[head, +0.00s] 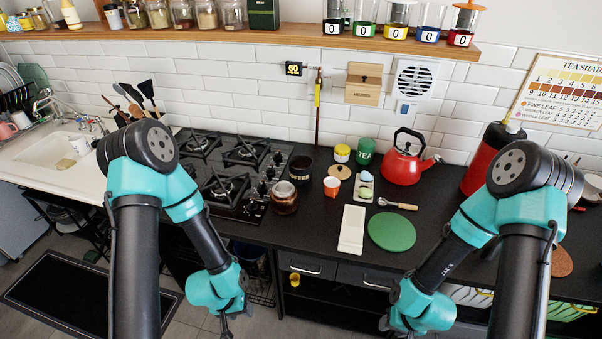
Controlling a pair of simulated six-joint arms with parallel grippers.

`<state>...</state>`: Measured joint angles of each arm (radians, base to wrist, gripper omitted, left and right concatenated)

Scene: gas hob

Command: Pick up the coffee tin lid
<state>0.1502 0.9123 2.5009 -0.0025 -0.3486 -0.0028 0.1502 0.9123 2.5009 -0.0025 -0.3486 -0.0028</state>
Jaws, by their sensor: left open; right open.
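A dark, open-looking canister (300,167) stands on the black counter to the right of the hob; it may be the coffee tin, but no label is readable. A small flat tan disc (340,172) lies to its right and could be the lid; I cannot tell for sure. My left gripper (226,322) is open and empty, hanging in front of the counter at the bottom of the head view. My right gripper (386,324) is open and empty, also low in front of the counter. Both are well apart from the canister and the disc.
A green tea tin (364,152), yellow tin (342,154), orange-and-white cup (332,187), brown glass jar (284,198) and red kettle (402,168) crowd the area. A white tray (352,230), green round mat (391,231) and spoon (398,204) lie nearer the front.

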